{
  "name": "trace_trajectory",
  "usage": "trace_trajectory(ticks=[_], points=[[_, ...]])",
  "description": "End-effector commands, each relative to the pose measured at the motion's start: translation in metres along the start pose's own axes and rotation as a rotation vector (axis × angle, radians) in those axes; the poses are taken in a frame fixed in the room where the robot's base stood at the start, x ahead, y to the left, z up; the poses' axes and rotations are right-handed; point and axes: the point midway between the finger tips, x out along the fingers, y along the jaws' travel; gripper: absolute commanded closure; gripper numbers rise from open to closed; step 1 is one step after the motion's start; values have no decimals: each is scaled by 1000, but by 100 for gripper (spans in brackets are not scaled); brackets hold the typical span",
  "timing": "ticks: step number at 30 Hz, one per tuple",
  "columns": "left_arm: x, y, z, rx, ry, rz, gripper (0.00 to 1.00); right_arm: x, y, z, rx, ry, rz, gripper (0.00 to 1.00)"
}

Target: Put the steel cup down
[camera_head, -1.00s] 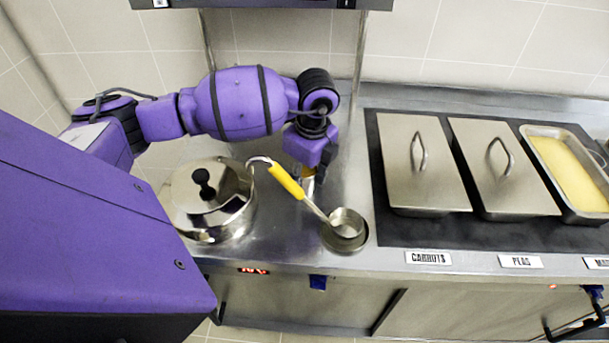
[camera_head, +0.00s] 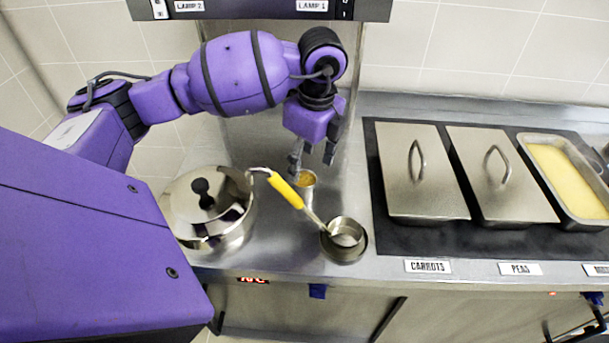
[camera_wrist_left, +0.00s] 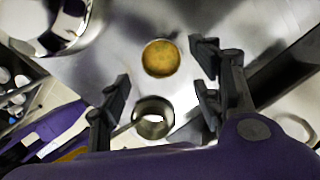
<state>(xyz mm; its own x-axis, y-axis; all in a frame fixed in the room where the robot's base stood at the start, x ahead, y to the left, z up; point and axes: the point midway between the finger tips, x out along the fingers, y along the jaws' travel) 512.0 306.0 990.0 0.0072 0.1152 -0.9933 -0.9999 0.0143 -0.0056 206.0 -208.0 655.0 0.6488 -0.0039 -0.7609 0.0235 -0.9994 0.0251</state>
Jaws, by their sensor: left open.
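The steel cup (camera_head: 308,197) stands upright on the steel counter, with yellow-brown contents at its top. It also shows in the left wrist view, where I see its round filled top (camera_wrist_left: 160,58). My left gripper (camera_head: 313,158) is open and empty just above the cup, fingers pointing down and apart. In the left wrist view the open fingers (camera_wrist_left: 162,80) spread to either side, and the cup lies between and a little beyond them. My right gripper is not in view.
A lidded pot (camera_head: 208,225) stands left of the cup. A yellow-handled ladle (camera_head: 286,190) slants in front of the cup, its bowl in a round steel holder (camera_head: 345,252). Lidded pans (camera_head: 418,170) sit at right. A lamp unit (camera_head: 260,10) hangs above.

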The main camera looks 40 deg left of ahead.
Motion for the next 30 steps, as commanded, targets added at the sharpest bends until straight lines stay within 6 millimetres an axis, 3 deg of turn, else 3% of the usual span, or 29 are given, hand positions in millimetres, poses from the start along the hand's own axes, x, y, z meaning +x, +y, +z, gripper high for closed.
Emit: trace_trajectory(ticks=[3, 9, 30], points=[[-19, -1, 0, 0, 0, -1, 41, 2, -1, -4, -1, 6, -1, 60], [-32, 0, 0, -1, 0, 1, 41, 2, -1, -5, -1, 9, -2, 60], [-32, 0, 0, 0, 0, 2, 41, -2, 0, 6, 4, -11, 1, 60]])
